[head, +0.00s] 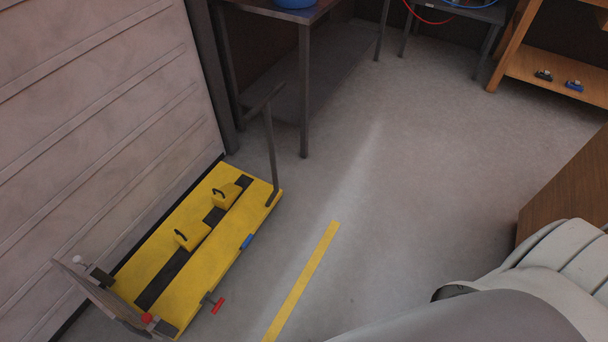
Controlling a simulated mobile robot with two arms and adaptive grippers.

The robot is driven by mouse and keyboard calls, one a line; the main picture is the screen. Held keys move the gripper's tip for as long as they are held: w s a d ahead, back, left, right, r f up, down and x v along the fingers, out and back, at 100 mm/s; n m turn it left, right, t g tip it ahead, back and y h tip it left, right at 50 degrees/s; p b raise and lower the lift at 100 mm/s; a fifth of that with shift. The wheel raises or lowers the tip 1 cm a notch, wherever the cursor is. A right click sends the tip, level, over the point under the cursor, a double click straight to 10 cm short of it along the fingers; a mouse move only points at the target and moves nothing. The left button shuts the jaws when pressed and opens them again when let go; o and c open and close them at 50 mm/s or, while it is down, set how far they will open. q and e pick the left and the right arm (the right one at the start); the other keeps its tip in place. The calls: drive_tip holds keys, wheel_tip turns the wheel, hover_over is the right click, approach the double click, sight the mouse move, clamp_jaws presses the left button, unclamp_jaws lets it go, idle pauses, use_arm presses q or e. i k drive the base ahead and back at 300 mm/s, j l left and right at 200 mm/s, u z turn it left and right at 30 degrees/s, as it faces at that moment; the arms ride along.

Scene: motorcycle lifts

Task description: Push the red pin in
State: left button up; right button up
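The yellow motorcycle lift (215,255) lies low on the floor along the left wall in the head view. A red pin (217,306) with a crossbar-like handle sticks out from the lift's right side near its front end, with a gap between the handle and the lift's side. A blue handle (247,241) sits close against the same side, farther back. A small red knob (147,318) is at the lift's near end. Neither of my grippers shows; only pale parts of my own body fill the lower right.
A dark metal table (308,95) with a blue bowl (294,3) stands behind the lift. A yellow floor stripe (302,280) runs right of it. Wooden shelving (560,75) is at the far right, a brown wooden piece (570,190) nearer. The middle floor is clear.

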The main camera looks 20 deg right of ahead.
sight(146, 317)
drive_tip(key=z, duration=0.3)
drive_tip(key=u, duration=1.4)
drive_tip(key=z, duration=1.4)
drive_tip(key=u, duration=1.5)
drive_tip(key=i, duration=0.05)
